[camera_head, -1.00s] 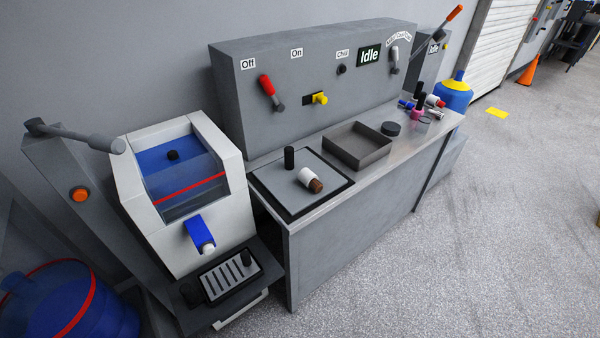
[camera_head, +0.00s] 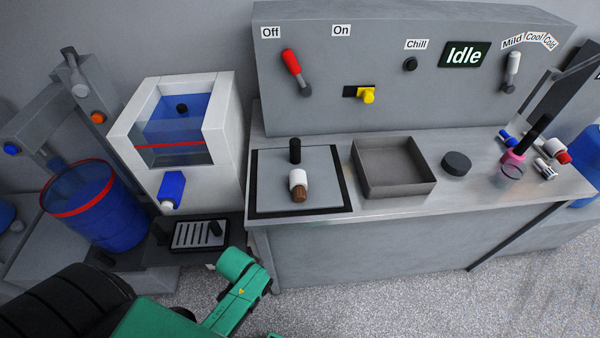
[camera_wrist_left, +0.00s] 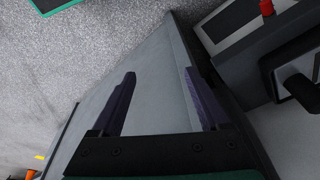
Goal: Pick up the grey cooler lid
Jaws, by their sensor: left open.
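The grey cooler lid appears to be the flat grey square panel (camera_head: 325,180) framed in black at the left end of the counter in the head view. A short black upright knob (camera_head: 295,150) stands at its back. A plain grey surface lies beyond the fingers. I cannot make out the lid for certain in that view. My right gripper is not in view.
A shallow grey open tray (camera_head: 394,193) sits right of the panel, then a dark round puck (camera_head: 457,164) and several small bottles. A white dispenser (camera_head: 215,130) and a blue barrel (camera_head: 105,215) stand left. A control panel (camera_head: 420,100) with levers rises behind the counter.

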